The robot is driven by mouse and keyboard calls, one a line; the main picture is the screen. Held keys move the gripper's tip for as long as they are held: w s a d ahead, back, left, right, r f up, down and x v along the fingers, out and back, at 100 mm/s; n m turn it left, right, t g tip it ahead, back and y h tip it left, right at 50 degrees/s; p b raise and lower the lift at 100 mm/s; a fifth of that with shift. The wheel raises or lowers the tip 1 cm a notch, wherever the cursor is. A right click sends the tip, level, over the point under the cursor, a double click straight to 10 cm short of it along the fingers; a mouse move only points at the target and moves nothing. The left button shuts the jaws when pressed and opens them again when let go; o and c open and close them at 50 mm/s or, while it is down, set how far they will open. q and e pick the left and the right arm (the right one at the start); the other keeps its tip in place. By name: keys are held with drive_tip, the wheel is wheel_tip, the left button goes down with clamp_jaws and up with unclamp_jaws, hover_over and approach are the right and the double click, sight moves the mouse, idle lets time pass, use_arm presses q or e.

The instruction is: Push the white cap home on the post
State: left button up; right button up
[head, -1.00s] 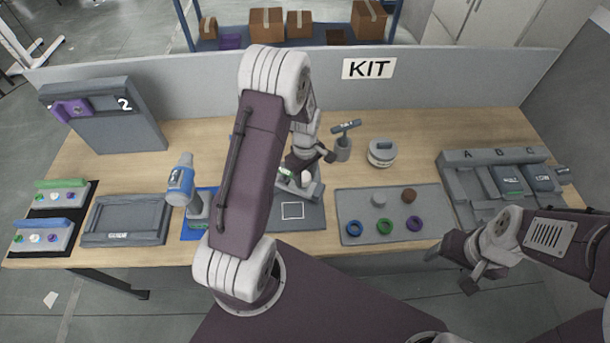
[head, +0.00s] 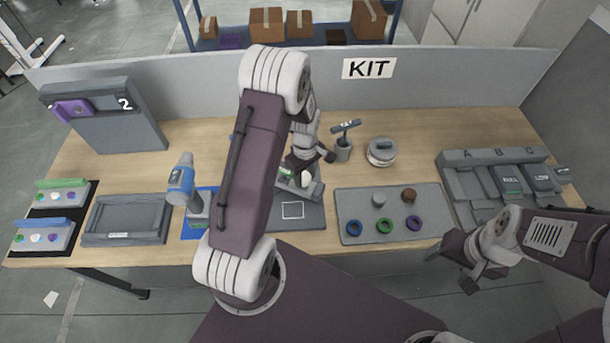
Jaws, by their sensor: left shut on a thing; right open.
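The white cap (head: 307,176) shows as a small pale shape just under my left gripper (head: 301,172), at a grey fixture (head: 314,191) left of the table's middle. My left gripper points down and is shut on what looks like this cap. The post is hidden under the cap and gripper, so I cannot tell how far the cap sits on it. A small green patch (head: 287,171) shows beside the gripper. My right gripper (head: 452,270) is open and empty, in front of the table's front edge at the right.
A grey mat (head: 350,205) with rings and two small cylinders lies right of the fixture.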

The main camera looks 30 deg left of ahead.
use_arm(q)
drive_tip(key=shift+s+f, duration=0.1)
drive_tip(key=o, duration=1.9)
drive_tip(key=shift+r, duration=0.2)
drive_tip(key=shift+r+p, duration=0.85)
drive_tip(key=shift+p, duration=0.05)
wheel_tip(320, 180, up, 5)
drive_tip(key=p, duration=0.4)
clamp_jaws()
